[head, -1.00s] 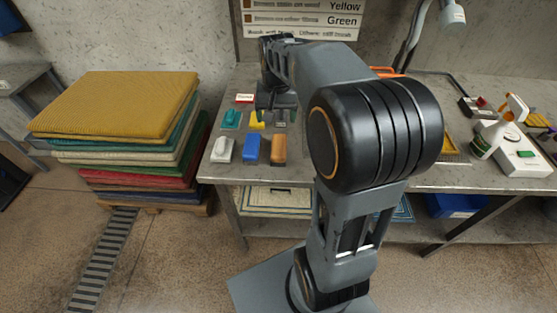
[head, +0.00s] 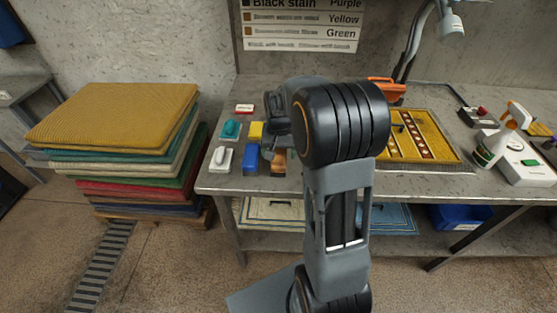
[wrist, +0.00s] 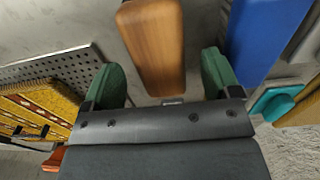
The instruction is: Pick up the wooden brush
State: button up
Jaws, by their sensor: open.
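The wooden brush (head: 279,167) lies on the bench near its front edge, mostly hidden by my arm in the head view. In the wrist view the wooden brush (wrist: 153,45) is a long brown block with rounded corners, its near end reaching toward the gap between my fingers. My gripper (wrist: 162,80) is open and empty, with one green-padded finger on each side of the brush's line. I cannot tell how high the gripper is above the brush. In the head view the fingers are hidden behind my arm.
A blue brush (head: 251,158) lies close beside the wooden one, with a white brush (head: 221,158) further left. Teal (head: 230,129) and yellow (head: 256,130) brushes sit behind. A yellow patterned rug (head: 432,140) lies to the right. Stacked rugs (head: 115,115) stand left of the bench.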

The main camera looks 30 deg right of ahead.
aim_at(279, 155)
jog(key=shift+f, duration=1.85)
jog(key=c, duration=1.1)
